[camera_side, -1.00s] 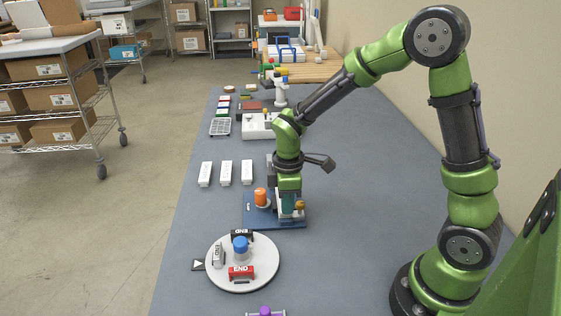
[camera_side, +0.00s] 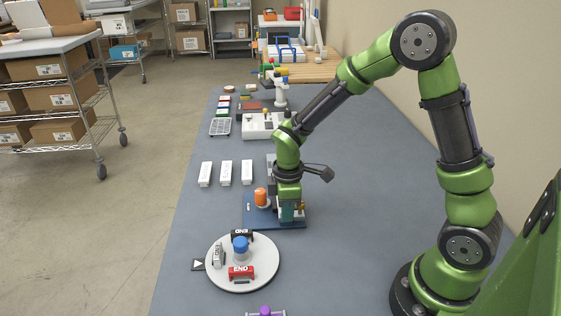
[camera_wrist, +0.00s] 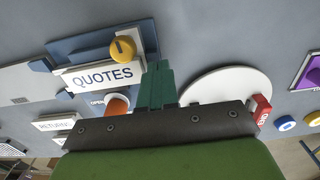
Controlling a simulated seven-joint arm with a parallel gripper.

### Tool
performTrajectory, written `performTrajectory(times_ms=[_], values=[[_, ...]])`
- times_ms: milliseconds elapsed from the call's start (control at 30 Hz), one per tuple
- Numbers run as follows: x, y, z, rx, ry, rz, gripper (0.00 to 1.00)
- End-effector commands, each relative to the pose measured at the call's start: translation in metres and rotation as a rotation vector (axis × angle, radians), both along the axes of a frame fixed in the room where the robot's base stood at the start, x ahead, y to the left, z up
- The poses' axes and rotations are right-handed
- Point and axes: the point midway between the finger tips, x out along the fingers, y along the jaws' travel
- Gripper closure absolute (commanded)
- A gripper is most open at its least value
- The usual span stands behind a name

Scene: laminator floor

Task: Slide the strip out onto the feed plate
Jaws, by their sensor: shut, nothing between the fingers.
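A white strip marked QUOTES (camera_wrist: 103,76) lies along a blue fixture in the wrist view, with a brass-yellow knob (camera_wrist: 123,49) above it. An orange knob (camera_wrist: 117,104) stands beside it near the word OPEN. In the side view, the blue base plate (camera_side: 258,222) carries the orange knob (camera_side: 260,197); my wrist mostly hides the strip's place. My gripper (camera_side: 287,217) is low over the plate's right part. Its teal fingers (camera_wrist: 157,85) are shut and empty, just right of the strip's end in the wrist view. I cannot tell whether they touch it, or which surface is the feed plate.
A white round turntable (camera_side: 257,276) with END blocks and a blue-capped post (camera_side: 240,246) stands in front of the plate. Several white blocks (camera_side: 226,173) lie behind and left. A white machine (camera_side: 259,127) stands farther back. The bench right of the plate is clear.

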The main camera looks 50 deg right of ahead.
Motion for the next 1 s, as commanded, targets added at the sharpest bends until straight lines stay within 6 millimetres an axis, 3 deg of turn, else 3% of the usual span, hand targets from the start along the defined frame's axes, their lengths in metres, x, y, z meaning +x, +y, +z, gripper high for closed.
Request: performTrajectory(times_ms=[400,1000], values=[[-0.0001,0.0000,-0.0108,0.000,0.000,0.001,1.00],[0.0002,0.0001,-0.0047,0.001,-0.001,0.000,1.00]])
